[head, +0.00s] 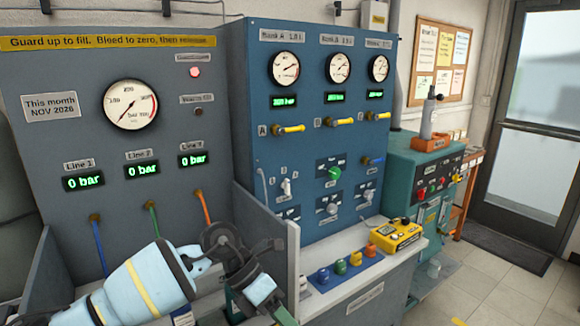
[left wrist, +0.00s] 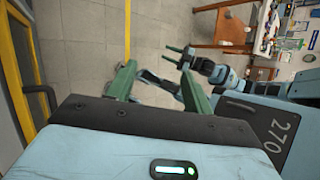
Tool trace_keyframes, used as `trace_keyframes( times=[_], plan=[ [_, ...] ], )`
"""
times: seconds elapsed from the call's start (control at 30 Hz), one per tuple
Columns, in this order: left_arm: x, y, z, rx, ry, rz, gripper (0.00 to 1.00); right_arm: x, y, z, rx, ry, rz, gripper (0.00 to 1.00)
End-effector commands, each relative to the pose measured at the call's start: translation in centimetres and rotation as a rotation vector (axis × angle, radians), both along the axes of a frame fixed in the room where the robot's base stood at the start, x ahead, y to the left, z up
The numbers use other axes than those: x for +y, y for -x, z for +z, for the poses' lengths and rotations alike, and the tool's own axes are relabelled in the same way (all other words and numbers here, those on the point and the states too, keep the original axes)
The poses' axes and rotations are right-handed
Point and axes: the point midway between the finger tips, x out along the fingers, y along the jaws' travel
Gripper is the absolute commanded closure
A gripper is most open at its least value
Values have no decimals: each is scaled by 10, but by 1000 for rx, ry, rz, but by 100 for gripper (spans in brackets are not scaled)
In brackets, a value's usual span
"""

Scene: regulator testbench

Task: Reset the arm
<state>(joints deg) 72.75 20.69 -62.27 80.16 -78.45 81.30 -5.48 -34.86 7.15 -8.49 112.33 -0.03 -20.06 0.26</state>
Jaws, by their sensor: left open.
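My left arm comes in from the lower left in the head view, and its gripper (head: 260,306) hangs low in front of the bench, partly cut off by the bottom edge. My right gripper (left wrist: 172,55) shows farther off in the left wrist view, at the end of a light blue arm. Its two green fingers are apart, with nothing seen between them. The right arm is not in the head view.
A grey gauge panel (head: 110,60) stands behind the left arm. A blue regulator panel (head: 325,160) with yellow handles is beside it. A yellow device (head: 398,236) and coloured caps lie on the bench ledge. A teal cabinet (head: 430,170) stands right. Tiled floor (head: 495,285) is clear.

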Motion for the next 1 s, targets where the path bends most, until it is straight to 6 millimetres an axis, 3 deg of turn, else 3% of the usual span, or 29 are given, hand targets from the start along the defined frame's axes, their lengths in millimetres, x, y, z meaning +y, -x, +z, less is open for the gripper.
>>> trace_keyframes(
  times=[0.1,0.2,0.33,0.47,0.63,0.77,1.0],
  plan=[
    [-36,30,-9,151,232,60,49,0,3,-1,6,0,0,64],
    [-57,46,-6,280,417,138,49,0,5,-2,10,1,0,64],
    [-71,57,0,458,638,276,49,0,5,-3,12,1,0,64],
    [-70,57,3,644,834,447,49,0,6,-4,13,1,0,64],
    [-48,47,-9,893,1047,721,49,0,6,-4,15,1,0,64],
    [-19,40,-35,1083,1171,961,49,0,6,-4,15,1,0,64],
    [52,50,-118,1422,1303,1465,49,0,6,-4,14,1,0,64]
  ],
)
